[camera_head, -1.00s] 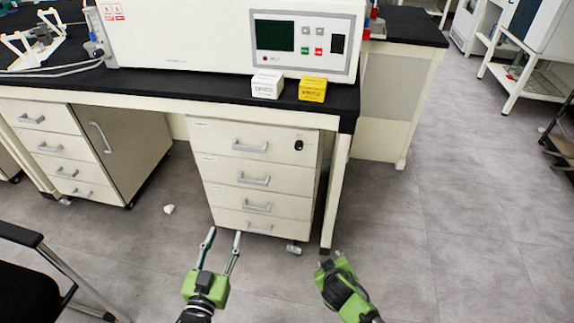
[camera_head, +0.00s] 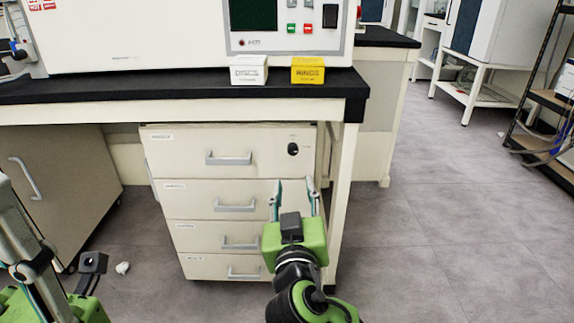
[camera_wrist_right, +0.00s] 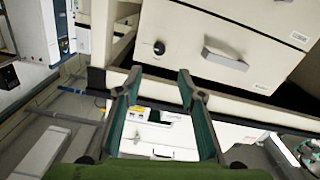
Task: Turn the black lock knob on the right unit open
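The black lock knob (camera_head: 293,149) is at the top right of the upper drawer front of the white drawer unit (camera_head: 250,269). It also shows in the right wrist view (camera_wrist_right: 159,47), ahead of the fingertips. My right gripper (camera_head: 293,183) is open and empty, its two fingers pointing up just below the knob in the head view. In the right wrist view its fingers (camera_wrist_right: 159,76) are spread apart, with a gap to the knob. My left gripper (camera_head: 40,268) is at the lower left, partly cut off; its opening is unclear.
A drawer handle (camera_head: 229,158) is left of the knob. The black bench top (camera_head: 190,88) overhangs the unit, with a white box (camera_head: 249,71) and a yellow box (camera_head: 321,71) on its edge. A table leg (camera_head: 343,200) stands close right. The floor (camera_head: 440,240) at right is clear.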

